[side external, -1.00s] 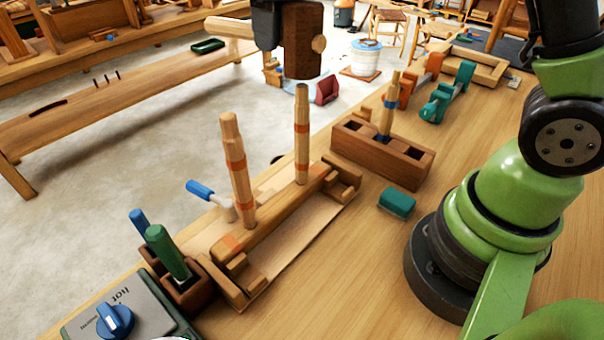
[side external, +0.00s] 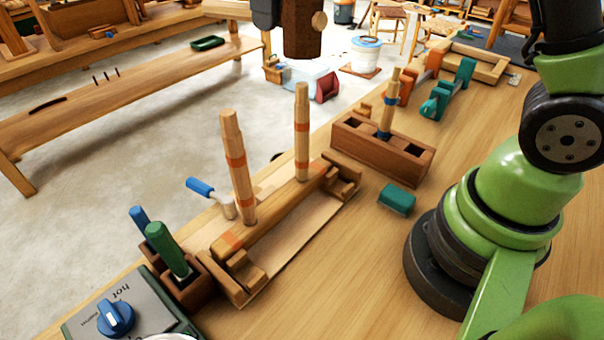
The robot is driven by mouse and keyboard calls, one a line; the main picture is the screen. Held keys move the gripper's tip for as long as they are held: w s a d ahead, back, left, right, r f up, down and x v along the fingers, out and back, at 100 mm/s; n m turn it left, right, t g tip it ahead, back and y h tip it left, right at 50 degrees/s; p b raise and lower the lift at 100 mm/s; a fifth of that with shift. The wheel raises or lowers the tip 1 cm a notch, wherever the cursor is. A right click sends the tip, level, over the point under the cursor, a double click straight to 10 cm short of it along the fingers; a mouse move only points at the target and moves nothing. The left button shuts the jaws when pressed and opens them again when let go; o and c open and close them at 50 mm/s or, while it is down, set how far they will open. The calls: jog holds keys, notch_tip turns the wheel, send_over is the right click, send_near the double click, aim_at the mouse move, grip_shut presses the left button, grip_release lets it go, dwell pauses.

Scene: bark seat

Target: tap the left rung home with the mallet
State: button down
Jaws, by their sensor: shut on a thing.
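My gripper (side external: 266,16), dark and partly cut off by the top edge, is shut on the mallet (side external: 303,30). The mallet has a dark brown block head and a pale handle reaching left. Its head hangs above the right-hand rung (side external: 302,110), with a visible gap over the rung's top. The left rung (side external: 234,160) stands to the left and nearer the camera, leaning slightly left. Both rungs are pale wood with orange bands and stand in a wooden rail (side external: 285,212) with orange marks. How deep each rung sits is hidden inside the rail.
A wooden block (side external: 352,146) with dark sockets holds a blue-banded peg behind the rail. A teal block (side external: 397,199) lies to the right. A blue-handled tool (side external: 201,187) is left of the rail. Green and blue handles (side external: 168,247) stand front left. Open bench lies right of the rail.

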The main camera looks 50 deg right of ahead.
jog(key=shift+r, duration=0.1)
dwell(0.7)
jog(key=shift+r, duration=2)
